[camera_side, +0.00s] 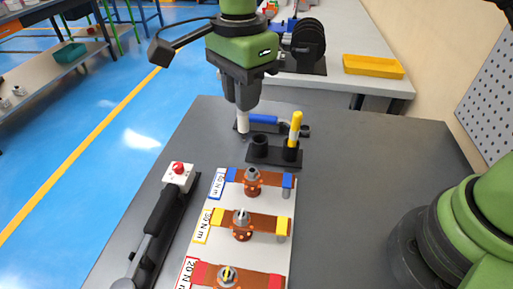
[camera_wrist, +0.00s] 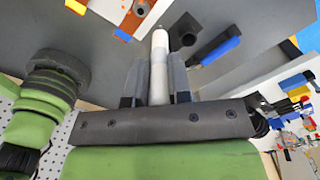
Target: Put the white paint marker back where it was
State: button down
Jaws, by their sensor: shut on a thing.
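My gripper (camera_side: 243,105) is shut on the white paint marker (camera_side: 243,123), which hangs upright below the fingers. In the wrist view the white marker (camera_wrist: 159,70) stands between the two dark fingers of my gripper (camera_wrist: 160,85). A black holder (camera_side: 273,155) with two round cups stands on the grey table. Its left cup (camera_side: 260,143) is empty; its right cup holds a yellow marker (camera_side: 295,129). The white marker's lower end shows left of the empty cup and apart from it. A dark cup (camera_wrist: 184,28) shows beside the marker in the wrist view.
A blue-handled tool (camera_side: 263,119) lies just behind the holder. In front is a white board (camera_side: 263,207) with several copper bars and coloured torque labels. A black wrench (camera_side: 157,222) and a red-button box (camera_side: 178,177) lie left. Grey table at right is clear (camera_side: 350,180).

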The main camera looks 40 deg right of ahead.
jog(key=w+d+f+m, duration=0.2)
jog(key=w+d+m, duration=0.25)
jog(key=d, duration=0.25)
notch_tip(320, 180, down, 10)
jog(key=shift+w+r, duration=0.25)
jog(key=shift+w, duration=0.2)
jog(key=shift+d+f+n, duration=0.1)
jog(key=shift+n, duration=0.15)
jog(key=c, duration=1.1)
grip_release()
jog(key=shift+o, duration=0.2)
notch_tip(320, 180, up, 12)
jog(key=shift+r, duration=0.2)
